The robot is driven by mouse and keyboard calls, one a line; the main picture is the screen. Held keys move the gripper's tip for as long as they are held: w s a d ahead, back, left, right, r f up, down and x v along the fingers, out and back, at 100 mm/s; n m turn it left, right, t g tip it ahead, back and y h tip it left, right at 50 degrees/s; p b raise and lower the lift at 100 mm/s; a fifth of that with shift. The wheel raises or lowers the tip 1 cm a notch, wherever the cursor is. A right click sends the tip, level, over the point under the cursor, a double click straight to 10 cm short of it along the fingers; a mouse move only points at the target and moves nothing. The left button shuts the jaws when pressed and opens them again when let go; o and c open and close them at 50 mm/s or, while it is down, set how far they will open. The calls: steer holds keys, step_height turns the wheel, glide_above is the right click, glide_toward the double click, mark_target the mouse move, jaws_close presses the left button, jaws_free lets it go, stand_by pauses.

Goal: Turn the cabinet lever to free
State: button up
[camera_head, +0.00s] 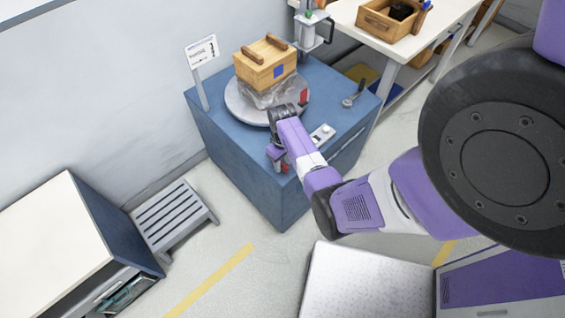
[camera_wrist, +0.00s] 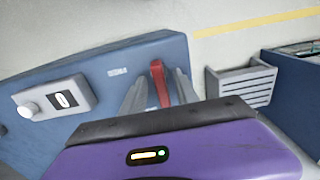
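The blue cabinet (camera_head: 242,150) stands against the wall, and its front face also shows in the wrist view (camera_wrist: 90,77). A red lever (camera_wrist: 161,84) sticks out from this face next to a small pale label (camera_wrist: 117,72). My gripper (camera_head: 281,160) is low at the cabinet's near side, partly hidden by my own arm in the head view. In the wrist view its two grey fingers (camera_wrist: 160,88) stand one on each side of the red lever. Whether they press on the lever I cannot tell. My purple wrist housing hides the lower part of the fingers.
A turntable (camera_head: 240,103) on the cabinet carries a wrapped wooden box (camera_head: 258,73). A grey control box (camera_wrist: 55,98) with a knob is near the lever. A slatted grey step (camera_head: 172,217) and a white-topped cabinet (camera_head: 50,240) stand left. Floor between is clear.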

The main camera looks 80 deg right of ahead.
steer(key=shift+c, duration=0.3)
jaws_close()
steer(key=shift+m, duration=0.3)
steer(key=m+p, duration=0.1)
steer(key=m, duration=0.2)
steer(key=shift+s+m, duration=0.1)
steer(key=shift+m, duration=0.2)
steer(key=m+p, duration=0.1)
steer(key=m, duration=0.3)
steer(key=shift+d+m, duration=0.1)
steer(key=shift+m, duration=0.2)
steer(key=m+p, duration=0.1)
steer(key=m, duration=0.3)
steer(key=shift+s+m, duration=0.15)
steer(key=shift+m, duration=0.15)
steer(key=m, duration=0.4)
steer(key=shift+s+p, duration=0.1)
steer(key=shift+p, duration=0.3)
steer(key=shift+m, duration=0.4)
